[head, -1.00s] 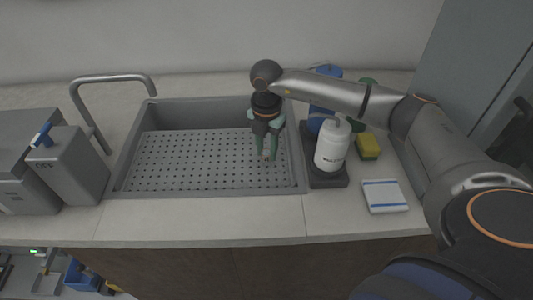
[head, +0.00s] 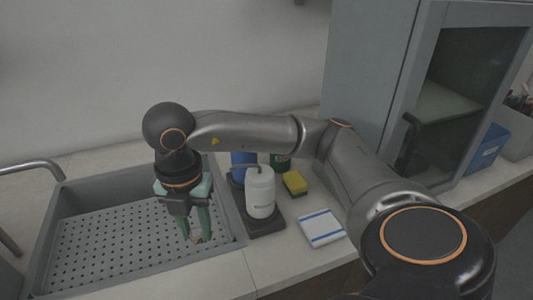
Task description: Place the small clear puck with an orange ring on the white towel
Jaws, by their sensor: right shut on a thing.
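The right gripper (head: 196,237) points down over the right part of the sink, its green fingers shut on a small pale thing, the puck (head: 197,239). The puck is mostly hidden by the fingertips, and its ring is too small to make out clearly. The white towel (head: 321,229), folded with blue stripes, lies flat on the counter to the right of the sink, apart from the gripper. Nothing lies on it. My left gripper is not in view.
A white bottle (head: 260,192) stands on a dark tray (head: 266,228) between sink and towel, with a blue bottle (head: 239,163) behind. A yellow sponge (head: 295,183) lies behind the towel. The grey sink (head: 230,243) has a perforated floor. A grey cabinet (head: 369,70) stands at right.

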